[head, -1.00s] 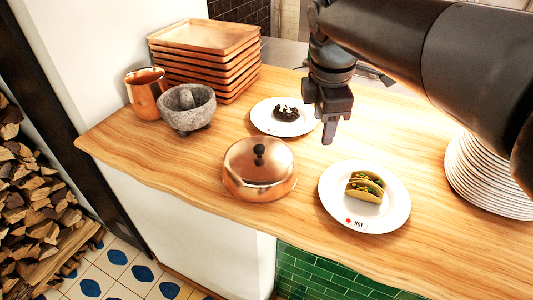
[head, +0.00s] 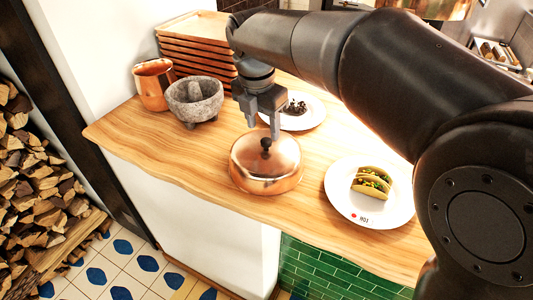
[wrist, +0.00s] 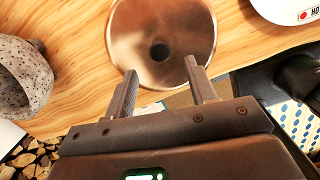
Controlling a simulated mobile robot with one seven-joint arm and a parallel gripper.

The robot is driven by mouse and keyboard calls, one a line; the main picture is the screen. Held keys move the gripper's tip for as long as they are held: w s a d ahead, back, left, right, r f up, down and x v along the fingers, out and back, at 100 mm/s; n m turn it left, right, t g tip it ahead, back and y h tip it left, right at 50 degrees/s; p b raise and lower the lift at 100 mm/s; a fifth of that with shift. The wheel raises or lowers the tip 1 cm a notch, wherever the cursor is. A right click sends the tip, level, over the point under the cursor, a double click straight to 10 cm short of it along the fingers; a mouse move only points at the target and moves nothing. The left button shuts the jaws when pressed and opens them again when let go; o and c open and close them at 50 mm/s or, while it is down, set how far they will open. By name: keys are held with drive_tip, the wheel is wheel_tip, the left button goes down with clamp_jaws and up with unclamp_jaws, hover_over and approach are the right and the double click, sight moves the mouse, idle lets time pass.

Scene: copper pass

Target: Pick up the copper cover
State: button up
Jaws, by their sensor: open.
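The copper cover (head: 264,170) is a shiny dome with a dark knob on top. It sits on the wooden counter (head: 210,170) near its front edge. In the wrist view the cover (wrist: 185,22) shows from above, with its knob (wrist: 160,52) beyond my fingertips. My gripper (head: 263,128) points down above the cover, its fingers close to the knob in the head view. In the wrist view my gripper (wrist: 160,80) is open, with nothing between the two fingers. Whether a finger touches the cover is not clear.
A stone mortar (head: 190,96) and a copper mug (head: 152,86) stand left of the cover. A plate with dark food (head: 308,121) is behind my gripper; a plate with tacos (head: 345,208) is at right.

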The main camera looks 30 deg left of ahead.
sight(266, 140)
drive_tip(key=shift+w+d+f, duration=0.1)
drive_tip(key=shift+w+f, duration=0.15)
drive_tip(key=shift+f, duration=0.9)
drive_tip(key=shift+w+d+f, duration=0.1)
drive_tip(key=shift+w+f, duration=0.15)
drive_tip(key=shift+f, duration=0.9)
clamp_jaws()
